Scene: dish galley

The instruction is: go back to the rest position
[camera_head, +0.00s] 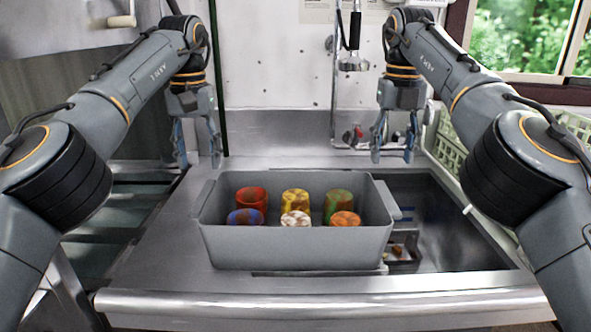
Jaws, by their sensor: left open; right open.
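My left gripper (200,160) hangs open and empty, fingers down, above the steel counter behind the left of a grey bin. My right gripper (393,156) hangs open and empty, fingers down, behind the right of the bin. Both are apart from the grey bin (300,250), which stands on the counter in front of them. In the bin are a red cup (251,196), a yellow cup (295,199), a green and orange cup (338,203), a blue one (245,217), a white and brown one (295,221) and an orange one (345,218).
A sink (450,225) lies right of the bin, with a small tray (403,250) in it. A spray hose (354,40) hangs at the back wall. A pale green rack (450,145) stands at the right. The steel counter (160,250) is clear left of the bin.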

